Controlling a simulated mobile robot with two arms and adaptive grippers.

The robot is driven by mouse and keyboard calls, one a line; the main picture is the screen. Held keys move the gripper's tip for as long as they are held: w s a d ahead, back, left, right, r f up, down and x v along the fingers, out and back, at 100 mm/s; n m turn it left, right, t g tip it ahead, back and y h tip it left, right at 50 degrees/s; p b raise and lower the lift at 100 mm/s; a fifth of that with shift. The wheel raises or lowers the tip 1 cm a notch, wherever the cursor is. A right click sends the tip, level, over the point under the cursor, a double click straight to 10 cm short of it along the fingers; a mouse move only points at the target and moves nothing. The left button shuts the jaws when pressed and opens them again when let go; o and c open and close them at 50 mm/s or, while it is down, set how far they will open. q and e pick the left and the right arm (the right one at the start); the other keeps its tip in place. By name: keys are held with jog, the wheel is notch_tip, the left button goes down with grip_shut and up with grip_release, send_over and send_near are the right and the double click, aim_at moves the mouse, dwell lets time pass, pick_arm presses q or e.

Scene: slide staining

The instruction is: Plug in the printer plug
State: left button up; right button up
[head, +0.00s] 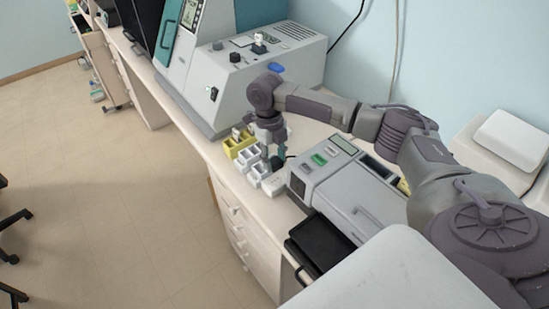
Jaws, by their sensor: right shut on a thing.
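My right gripper (271,152) reaches down over the bench beside the grey printer-like machine (370,200). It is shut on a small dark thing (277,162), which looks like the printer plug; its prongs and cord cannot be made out. A low white block (262,191), perhaps a socket strip, lies at the bench's front edge just below the gripper. I cannot tell whether the plug touches it. My left gripper is not in view.
A yellow rack (231,149) and white racks (254,172) crowd the bench edge left of the gripper. A large grey instrument (250,85) stands behind. A black tray (318,245) juts out at the machine's front.

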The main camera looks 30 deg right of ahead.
aim_at(275, 181)
notch_tip(275, 181, down, 3)
jog(key=shift+r+b, duration=0.2)
jog(key=shift+b, duration=0.85)
jog(key=shift+f+b, duration=1.4)
jog(key=shift+f, duration=0.05)
jog(key=shift+r+p, duration=0.1)
jog(key=shift+p, duration=0.2)
jog(key=shift+p, duration=0.6)
jog(key=shift+w, duration=0.1)
jog(key=shift+f, duration=0.6)
jog(key=o, duration=1.1)
jog(key=shift+o, duration=0.2)
